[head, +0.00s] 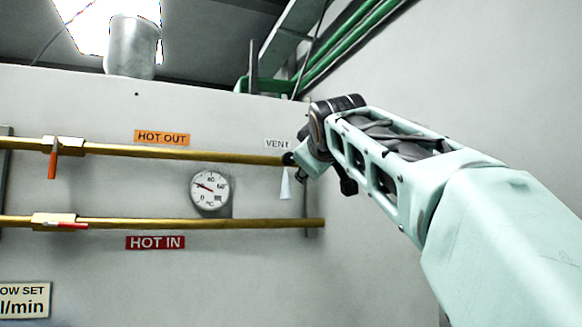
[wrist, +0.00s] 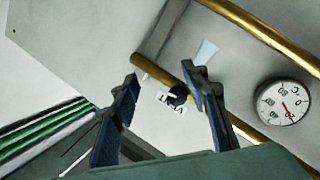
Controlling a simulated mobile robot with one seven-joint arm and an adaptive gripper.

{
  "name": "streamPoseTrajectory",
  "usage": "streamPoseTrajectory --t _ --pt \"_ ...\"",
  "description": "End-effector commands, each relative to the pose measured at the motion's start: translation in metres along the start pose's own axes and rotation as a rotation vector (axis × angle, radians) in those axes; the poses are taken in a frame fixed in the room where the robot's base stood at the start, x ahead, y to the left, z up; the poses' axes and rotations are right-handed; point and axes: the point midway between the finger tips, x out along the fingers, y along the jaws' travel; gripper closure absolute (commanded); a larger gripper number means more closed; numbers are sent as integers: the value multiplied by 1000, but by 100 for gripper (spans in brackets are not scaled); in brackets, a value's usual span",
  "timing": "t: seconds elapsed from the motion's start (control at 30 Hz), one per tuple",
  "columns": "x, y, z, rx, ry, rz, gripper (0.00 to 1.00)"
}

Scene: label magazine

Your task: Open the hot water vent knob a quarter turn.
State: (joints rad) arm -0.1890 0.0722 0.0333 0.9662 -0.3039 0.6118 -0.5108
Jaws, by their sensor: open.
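The vent knob is a small black round knob (head: 288,159) at the right end of the upper brass pipe (head: 200,154), under the VENT label (head: 277,143). In the wrist view the knob (wrist: 178,95) shows between my fingers, nearer the right one, in front of the VENT label (wrist: 171,106). My gripper (wrist: 162,70) is open, its two dark fingers spread on either side of the knob. In the head view my gripper (head: 300,164) is at the pipe's end and partly covers it. I cannot tell whether a finger touches the knob.
A pale tag (head: 285,185) hangs below the knob. A dial gauge (head: 210,189) sits between the upper pipe and the lower HOT IN pipe (head: 180,223). A red-handled valve (head: 53,158) is far left. Green pipes (head: 340,45) run above.

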Motion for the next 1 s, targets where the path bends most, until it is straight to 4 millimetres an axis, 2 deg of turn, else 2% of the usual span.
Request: streamPoseTrajectory --t 0.13,0.3,0.5,0.67,0.77,1.0 --pt "-4 1 4 333 28 -64 58" --pt "-15 3 -6 685 75 -162 58" --pt "-29 5 -23 960 120 -268 58" --pt "-34 6 -31 1044 134 -308 58" --pt "-28 6 -35 1053 136 -314 58" --pt "11 -1 -47 1051 133 -315 58"
